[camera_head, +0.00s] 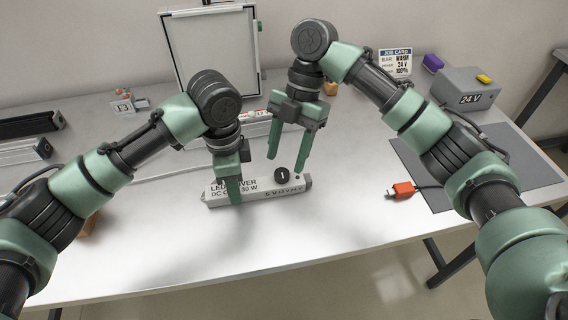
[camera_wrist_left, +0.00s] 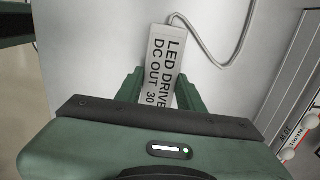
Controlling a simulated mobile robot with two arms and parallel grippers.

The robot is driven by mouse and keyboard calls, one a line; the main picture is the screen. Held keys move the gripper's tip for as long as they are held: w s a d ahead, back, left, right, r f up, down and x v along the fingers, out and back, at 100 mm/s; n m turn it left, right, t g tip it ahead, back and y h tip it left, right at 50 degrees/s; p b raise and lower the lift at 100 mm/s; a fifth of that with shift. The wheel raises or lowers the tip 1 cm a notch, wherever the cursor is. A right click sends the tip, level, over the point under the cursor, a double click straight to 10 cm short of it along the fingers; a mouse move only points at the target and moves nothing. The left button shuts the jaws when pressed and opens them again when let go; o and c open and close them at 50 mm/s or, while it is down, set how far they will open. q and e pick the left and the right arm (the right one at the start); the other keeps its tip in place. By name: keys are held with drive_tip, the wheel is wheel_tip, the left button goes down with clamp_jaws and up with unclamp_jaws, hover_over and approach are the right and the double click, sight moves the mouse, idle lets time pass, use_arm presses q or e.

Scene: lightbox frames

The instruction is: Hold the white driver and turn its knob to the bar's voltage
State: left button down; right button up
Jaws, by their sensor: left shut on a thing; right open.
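The white driver (camera_head: 258,193) lies on the white table, printed "LED DRIVER, DC OUT, 30 W". Its black knob (camera_head: 282,174) with a light mark is near its right end. My left gripper (camera_head: 233,190) is shut on the driver's left part, and its fingers hide some of the print. In the left wrist view the driver (camera_wrist_left: 163,62) runs between the green fingers. My right gripper (camera_head: 287,158) is open and empty above and behind the knob, apart from it. The job card (camera_head: 395,63) at the back reads bar "WARM", "24 V", "100%".
A grey "24 V" box (camera_head: 476,91) stands at the back right near a purple object (camera_head: 432,63). An orange connector (camera_head: 401,190) lies by the grey mat (camera_head: 430,165). A white framed panel (camera_head: 212,50) stands behind. The table's front strip is clear.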

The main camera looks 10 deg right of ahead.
drive_tip(key=v, duration=0.8)
drive_tip(key=shift+r, duration=0.25)
drive_tip(key=shift+w, duration=0.1)
use_arm(q)
drive_tip(key=c, duration=0.8)
unclamp_jaws()
